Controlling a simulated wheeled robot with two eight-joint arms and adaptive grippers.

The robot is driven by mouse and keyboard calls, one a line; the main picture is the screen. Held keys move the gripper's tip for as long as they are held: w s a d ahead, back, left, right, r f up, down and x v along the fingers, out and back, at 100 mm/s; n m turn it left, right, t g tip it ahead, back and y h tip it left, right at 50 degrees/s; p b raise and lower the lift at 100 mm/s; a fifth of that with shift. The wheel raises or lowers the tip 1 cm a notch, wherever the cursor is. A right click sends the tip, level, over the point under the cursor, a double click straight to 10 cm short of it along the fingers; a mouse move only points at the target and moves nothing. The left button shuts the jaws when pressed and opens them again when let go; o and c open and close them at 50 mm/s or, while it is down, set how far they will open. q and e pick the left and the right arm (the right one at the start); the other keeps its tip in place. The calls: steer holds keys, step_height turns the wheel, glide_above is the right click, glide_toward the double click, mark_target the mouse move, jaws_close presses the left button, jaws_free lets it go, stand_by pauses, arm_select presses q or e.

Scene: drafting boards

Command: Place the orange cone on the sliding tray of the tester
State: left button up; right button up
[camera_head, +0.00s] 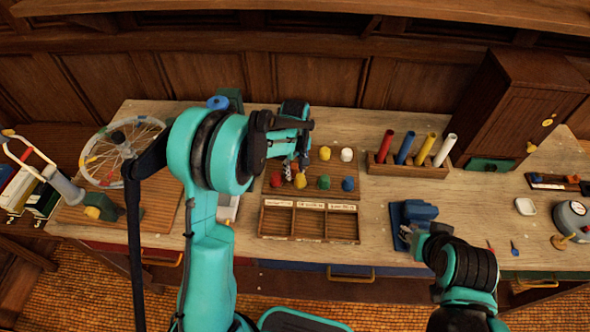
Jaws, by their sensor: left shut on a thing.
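My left gripper (291,163) is over the left part of a dark wooden board (265,190) that bears small coloured pieces. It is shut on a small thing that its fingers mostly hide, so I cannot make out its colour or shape. Red (275,180), yellow (300,181), green (323,183) and blue (348,184) pieces stand in the board's front row. I cannot single out the orange cone for sure. I cannot tell which device is the tester, and no sliding tray is clear. My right gripper (434,232) is beside a blue device (411,216); its jaws are unclear.
A three-compartment wooden box (309,223) lies in front of the board. A spoked wheel (113,145) stands at left, a wooden cabinet (512,110) at back right, and a round gauge (573,216) at the right edge.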

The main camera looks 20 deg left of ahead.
arm_select(q)
steer(key=shift+f, duration=0.25)
steer(key=o, duration=1.1)
steer(key=shift+r, duration=0.1)
steer(key=shift+o, duration=0.2)
steer(key=shift+r, duration=0.1)
